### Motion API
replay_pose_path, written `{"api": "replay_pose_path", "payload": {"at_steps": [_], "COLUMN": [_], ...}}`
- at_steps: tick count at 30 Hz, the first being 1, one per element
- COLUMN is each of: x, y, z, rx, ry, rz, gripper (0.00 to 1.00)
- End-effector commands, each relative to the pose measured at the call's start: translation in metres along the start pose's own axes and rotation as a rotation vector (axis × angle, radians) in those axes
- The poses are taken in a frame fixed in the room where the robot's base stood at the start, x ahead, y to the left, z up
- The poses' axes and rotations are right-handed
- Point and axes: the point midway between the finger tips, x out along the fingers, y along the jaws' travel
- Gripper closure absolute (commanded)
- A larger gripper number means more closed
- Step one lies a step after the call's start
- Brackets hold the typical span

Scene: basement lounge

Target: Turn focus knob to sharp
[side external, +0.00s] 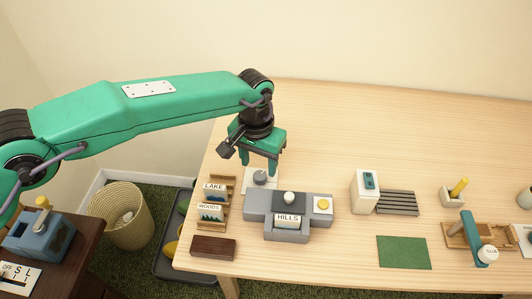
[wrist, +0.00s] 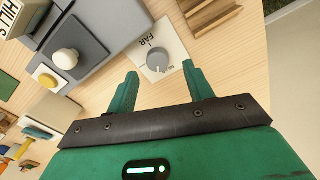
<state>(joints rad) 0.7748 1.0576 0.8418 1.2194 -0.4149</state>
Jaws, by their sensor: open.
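The focus knob is a grey round dial (wrist: 157,60) on a white square plate (wrist: 150,40) printed FAR; other lettering near my right finger is partly hidden. In the side external view the knob (side external: 261,178) sits on the table left of a grey device (side external: 258,205) holding a HILLS card (side external: 288,221). My gripper (side external: 258,168) points down at the knob. In the wrist view its two green fingers (wrist: 160,72) are apart, with the knob between and just beyond their tips. They are open and hold nothing. I cannot tell the knob's exact pointer direction.
A wooden rack (side external: 231,186) with LAKE and WOODS cards stands close left of the knob plate. A white dome (side external: 290,198) and yellow button (side external: 323,204) top the device. A white box (side external: 364,192) stands right. The table behind is clear.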

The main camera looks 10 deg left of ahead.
Motion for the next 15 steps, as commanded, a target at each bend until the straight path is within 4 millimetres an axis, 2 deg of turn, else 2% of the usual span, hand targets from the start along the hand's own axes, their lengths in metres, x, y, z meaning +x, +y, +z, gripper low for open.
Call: {"api": "replay_pose_path", "payload": {"at_steps": [6,15], "x": [0.024,0.033], "y": [0.001,0.002], "z": [0.001,0.001], "rx": [0.000,0.000], "ry": [-0.001,0.000], "rz": [0.000,0.000], "gripper": [0.48,0.48]}}
